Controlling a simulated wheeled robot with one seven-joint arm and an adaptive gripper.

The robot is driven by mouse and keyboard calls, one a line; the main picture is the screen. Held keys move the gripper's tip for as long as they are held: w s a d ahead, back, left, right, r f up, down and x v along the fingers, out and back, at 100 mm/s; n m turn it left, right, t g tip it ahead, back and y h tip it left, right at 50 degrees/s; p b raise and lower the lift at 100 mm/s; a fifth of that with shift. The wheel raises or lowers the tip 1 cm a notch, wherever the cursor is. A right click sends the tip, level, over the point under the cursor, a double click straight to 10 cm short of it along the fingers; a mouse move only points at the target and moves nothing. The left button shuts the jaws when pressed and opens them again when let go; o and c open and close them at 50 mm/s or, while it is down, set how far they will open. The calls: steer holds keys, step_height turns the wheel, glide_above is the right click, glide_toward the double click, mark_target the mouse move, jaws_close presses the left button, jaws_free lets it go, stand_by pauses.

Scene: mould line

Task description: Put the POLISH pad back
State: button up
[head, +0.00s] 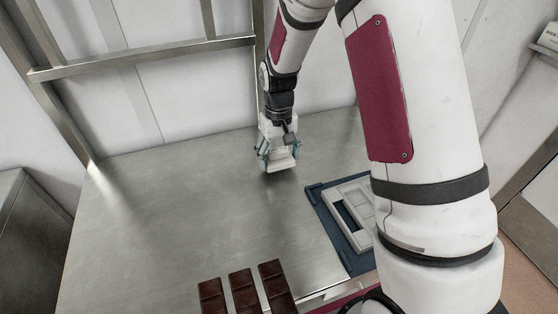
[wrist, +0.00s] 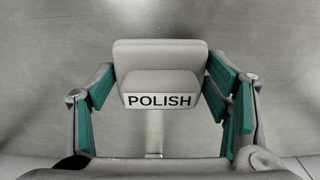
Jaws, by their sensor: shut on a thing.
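My gripper (wrist: 160,97) is shut on the POLISH pad (wrist: 160,60), a light grey block with a white label reading POLISH in the wrist view. The teal finger pads sit at its left and right sides. In the head view the pad (head: 281,163) hangs from my gripper (head: 279,152) at the far middle of the steel table (head: 190,210). I cannot tell whether the pad touches the table.
A blue mat (head: 322,200) with a light grey mould (head: 346,213) lies right of the gripper, partly hidden by my arm. Dark chocolate bars (head: 243,291) lie at the near edge. A metal frame (head: 150,60) stands behind. The table's left and middle are clear.

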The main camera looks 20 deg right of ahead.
mark_target(279, 150)
steer(key=shift+f, duration=1.05)
steer(key=shift+f, duration=0.2)
steer(key=o, duration=1)
step_height(279, 150, up, 13)
steer(key=shift+s+f+b, duration=0.1)
steer(key=shift+f+b, duration=0.05)
steer(key=shift+b, duration=0.15)
steer(key=s+r+t, duration=0.3)
steer(key=s+r, duration=1.2)
steer(key=s, duration=0.2)
steer(key=s+t, duration=0.2)
steer(key=s, duration=0.7)
steer(key=shift+s+r, duration=0.15)
steer(key=shift+s, duration=0.05)
